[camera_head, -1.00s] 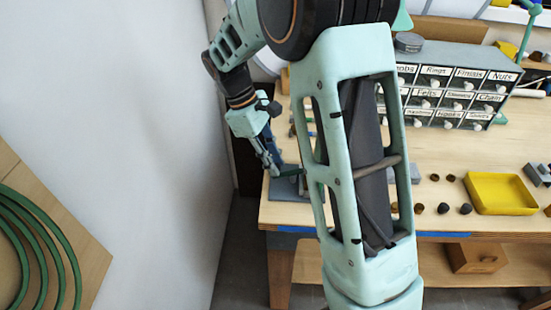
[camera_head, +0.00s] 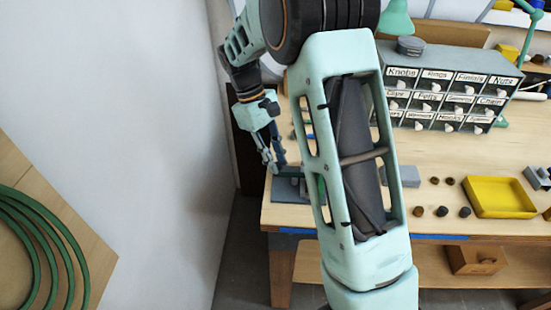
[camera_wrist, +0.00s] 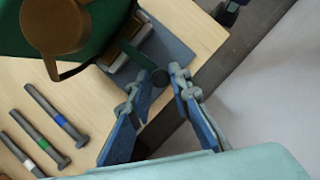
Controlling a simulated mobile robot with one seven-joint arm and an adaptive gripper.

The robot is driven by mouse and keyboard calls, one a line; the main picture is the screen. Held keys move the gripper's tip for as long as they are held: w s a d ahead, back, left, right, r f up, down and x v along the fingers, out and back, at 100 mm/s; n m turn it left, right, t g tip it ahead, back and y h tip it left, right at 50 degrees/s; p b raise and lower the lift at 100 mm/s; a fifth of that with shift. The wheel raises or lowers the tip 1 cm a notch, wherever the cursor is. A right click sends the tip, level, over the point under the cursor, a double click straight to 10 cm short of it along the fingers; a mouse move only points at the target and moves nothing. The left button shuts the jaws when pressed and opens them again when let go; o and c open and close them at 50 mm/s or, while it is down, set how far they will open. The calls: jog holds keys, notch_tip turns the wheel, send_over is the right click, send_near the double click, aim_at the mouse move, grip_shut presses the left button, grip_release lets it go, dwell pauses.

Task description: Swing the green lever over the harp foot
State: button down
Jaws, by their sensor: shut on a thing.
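The green lever (camera_wrist: 136,56) shows in the wrist view as a flat green strip with a dark round knob (camera_wrist: 160,78) at its end. My gripper (camera_wrist: 161,82) has its two blue-grey fingers either side of the knob and is shut on it. In the head view my gripper (camera_head: 274,168) is low over the grey plate (camera_head: 290,190) at the table's left end. The plate (camera_wrist: 176,56) also shows beneath the lever in the wrist view. I cannot make out the harp foot; a large green body with a brown round cap (camera_wrist: 55,24) hides much there.
Several dark bolts with coloured bands (camera_wrist: 45,110) lie on the table beside the plate. A yellow tray (camera_head: 500,197), small dark knobs (camera_head: 442,211) and a labelled drawer cabinet (camera_head: 445,90) stand to the right. A white wall (camera_head: 120,110) is close on the left.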

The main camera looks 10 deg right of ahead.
jog(key=c, duration=1.8)
grip_release()
jog(key=shift+o, duration=0.2)
jog(key=v, duration=1.2)
jog(key=shift+d, duration=0.1)
